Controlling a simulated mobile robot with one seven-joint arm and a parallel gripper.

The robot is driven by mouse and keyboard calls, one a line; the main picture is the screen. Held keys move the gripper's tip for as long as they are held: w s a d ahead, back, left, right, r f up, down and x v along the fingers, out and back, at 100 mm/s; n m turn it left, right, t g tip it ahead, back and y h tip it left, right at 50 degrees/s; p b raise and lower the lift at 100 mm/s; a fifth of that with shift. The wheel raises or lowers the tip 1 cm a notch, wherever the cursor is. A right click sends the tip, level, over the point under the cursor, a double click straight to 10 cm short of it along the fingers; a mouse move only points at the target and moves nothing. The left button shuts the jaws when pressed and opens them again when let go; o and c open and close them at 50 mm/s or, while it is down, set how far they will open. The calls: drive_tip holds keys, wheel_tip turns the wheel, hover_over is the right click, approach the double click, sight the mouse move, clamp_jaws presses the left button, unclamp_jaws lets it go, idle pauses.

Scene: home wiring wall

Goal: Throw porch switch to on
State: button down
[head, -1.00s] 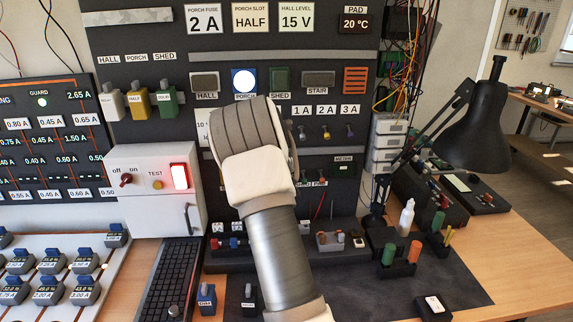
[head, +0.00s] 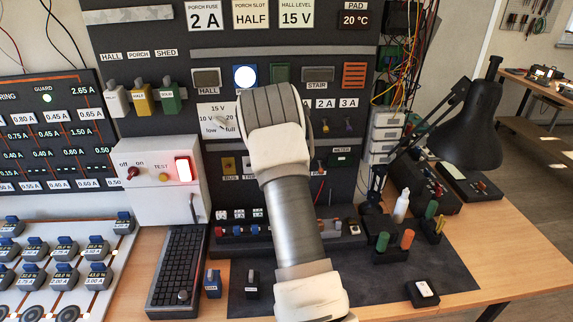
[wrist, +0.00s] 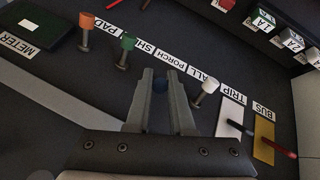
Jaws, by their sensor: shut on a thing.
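In the wrist view a row of small toggle levers with coloured caps stands on the dark panel, beside upside-down labels. The porch switch (wrist: 160,86) has a dark blue cap and sits by the PORCH label (wrist: 171,64). My gripper (wrist: 160,76) is shut on it, a finger on each side. Its lower part is hidden, and I cannot tell whether it stands at on or off. The white hall lever (wrist: 208,88) is right beside my fingers. In the head view my arm (head: 291,220) hides the gripper and the porch switch.
A green-capped lever (wrist: 126,44) and an orange-capped lever (wrist: 86,24) stand to the left in the wrist view. A red-tipped lever (wrist: 270,145) is at the lower right. In the head view a black lamp (head: 470,135) stands right of the board.

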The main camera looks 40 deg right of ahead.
drive_tip(key=c, duration=1.1)
unclamp_jaws()
drive_tip(key=b+v, duration=0.1)
drive_tip(key=v, duration=1.6)
drive_tip(key=shift+r+b, duration=0.2)
drive_tip(key=shift+b, duration=0.15)
